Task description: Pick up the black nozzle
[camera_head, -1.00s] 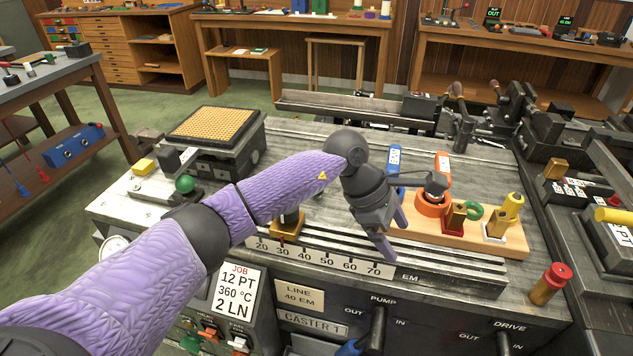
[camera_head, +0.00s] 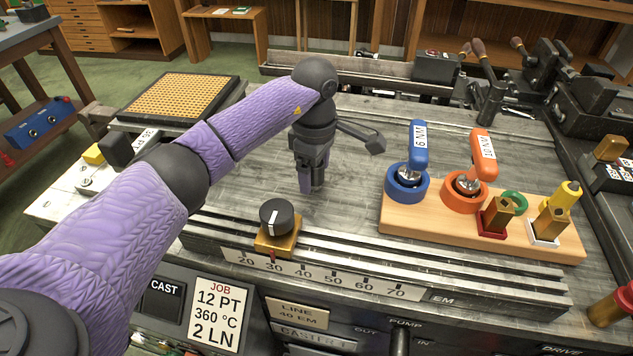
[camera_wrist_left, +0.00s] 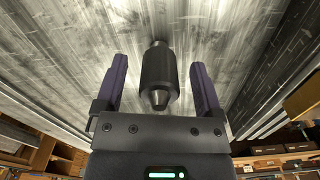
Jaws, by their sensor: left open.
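The black nozzle (camera_wrist_left: 158,75), a dark cylinder with a tapered end, shows between the two purple fingers of my left gripper (camera_wrist_left: 158,66) in the left wrist view. There is a gap on both sides of it, so the open fingers do not grip it. In the head view my left gripper (camera_head: 311,184) points down over the grey metal bed, behind the scale rail. The nozzle is mostly or wholly hidden by the gripper there. My right gripper is not in view.
A wooden board (camera_head: 400,216) to the right holds a blue-handled tool (camera_head: 418,148), an orange-handled tool (camera_head: 483,155) and brass blocks. A black knob (camera_head: 277,217) stands on the rail in front. A honeycomb-topped block (camera_head: 185,97) lies left, beyond my arm.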

